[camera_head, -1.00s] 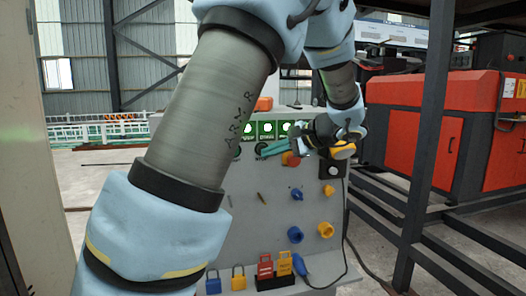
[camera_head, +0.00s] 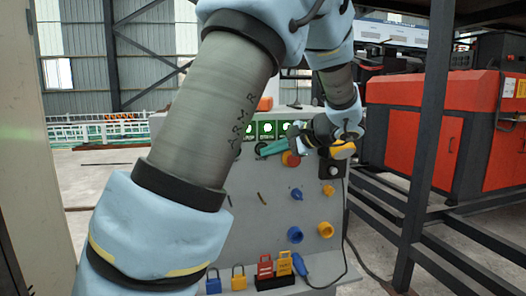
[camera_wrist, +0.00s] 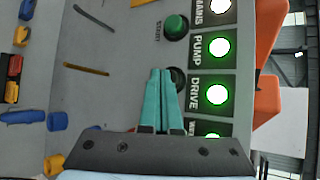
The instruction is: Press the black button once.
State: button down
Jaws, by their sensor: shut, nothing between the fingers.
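The black button (camera_wrist: 178,77) is a dark round shape on the grey panel (camera_wrist: 120,60), partly hidden behind my fingers in the wrist view. In the head view, the black button (camera_head: 260,147) is a small dark spot beside my fingertips. My gripper (camera_wrist: 160,73) has teal fingers, shut together and empty. Its tips overlap the left side of the button in the wrist view. In the head view, my gripper (camera_head: 264,152) reaches left across the panel's upper part. I cannot tell whether the tips touch the button.
A green START button (camera_wrist: 175,27) sits near the black one. A red knob (camera_head: 290,159) sits under my gripper. Blue and yellow fittings (camera_head: 296,234) and padlocks (camera_head: 239,278) are lower down. A dark post (camera_head: 425,150) stands right.

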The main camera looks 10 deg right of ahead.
jog(key=shift+w, duration=0.55)
dwell(0.4)
jog(key=shift+s, duration=0.15)
jog(key=shift+s+d, duration=0.1)
jog(key=shift+s, duration=1)
jog(key=shift+s, duration=0.1)
jog(key=s, duration=0.4)
jog(key=shift+s+d+b, duration=0.3)
jog(key=shift+s+b, duration=0.1)
